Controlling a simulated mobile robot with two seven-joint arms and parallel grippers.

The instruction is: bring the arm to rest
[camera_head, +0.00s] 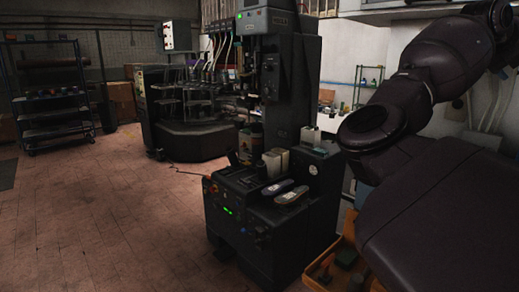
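One of my arms (430,80) fills the right side of the head view, dark and bulky, reaching in from the upper right. Its gripper does not show, and my other arm and gripper are also out of view. The dark press machine (275,230) stands in the middle, in front of the arm. Two shoe-sole-like pieces, one grey-violet (277,187) and one paler (291,195), lie side by side on its top.
An orange crate (345,262) with items stands on the floor right of the press, close to my arm. A second machine (190,140) stands behind. A shelf rack (55,115) is at far left. The tiled floor (100,220) at left is clear.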

